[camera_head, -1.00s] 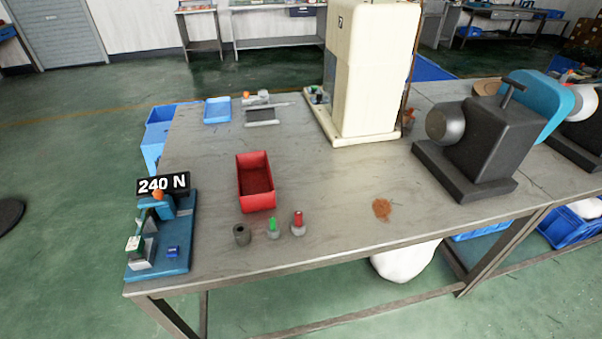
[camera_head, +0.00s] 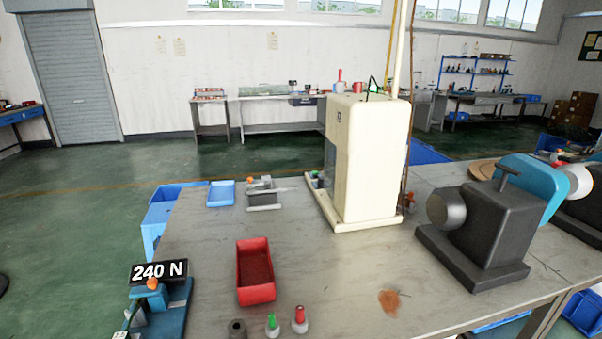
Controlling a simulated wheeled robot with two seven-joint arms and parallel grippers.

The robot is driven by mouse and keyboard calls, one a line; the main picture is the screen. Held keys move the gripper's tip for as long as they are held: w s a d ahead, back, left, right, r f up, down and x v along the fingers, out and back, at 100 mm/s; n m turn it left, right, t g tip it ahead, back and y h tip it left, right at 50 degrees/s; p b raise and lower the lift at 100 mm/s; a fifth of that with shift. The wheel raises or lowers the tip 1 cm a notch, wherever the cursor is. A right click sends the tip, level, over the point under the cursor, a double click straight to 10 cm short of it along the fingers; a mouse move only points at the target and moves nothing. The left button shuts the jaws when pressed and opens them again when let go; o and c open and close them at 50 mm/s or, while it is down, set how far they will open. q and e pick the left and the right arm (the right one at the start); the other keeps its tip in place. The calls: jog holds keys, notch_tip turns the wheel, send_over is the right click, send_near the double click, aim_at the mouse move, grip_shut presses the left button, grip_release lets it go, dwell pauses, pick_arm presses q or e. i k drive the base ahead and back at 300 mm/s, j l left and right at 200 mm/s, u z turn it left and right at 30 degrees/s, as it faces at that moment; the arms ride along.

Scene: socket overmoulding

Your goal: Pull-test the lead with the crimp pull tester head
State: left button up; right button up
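The crimp pull tester (camera_head: 165,306) stands at the table's front left corner, a blue device with an orange knob (camera_head: 152,284) on its head. Its black display (camera_head: 159,271) reads 240 N. The lower part of the tester is cut off by the bottom edge of the picture. A white piece (camera_head: 122,334) shows at its front, partly out of frame; I cannot tell whether it is part of a lead. Neither of my grippers is in view.
On the table (camera_head: 330,275) are a red bin (camera_head: 256,272), a dark cylinder (camera_head: 237,328), a green-topped piece (camera_head: 272,326) and a red-topped piece (camera_head: 300,321). A tall cream machine (camera_head: 370,160) and a dark grey machine (camera_head: 480,225) stand behind. A blue tray (camera_head: 221,194) lies at the far left.

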aim_at(158, 297)
jog(key=i+l+u, duration=0.15)
jog(key=u, duration=0.2)
jog(key=i+l+u, duration=0.15)
jog(key=u, duration=0.2)
jog(key=l, duration=0.1)
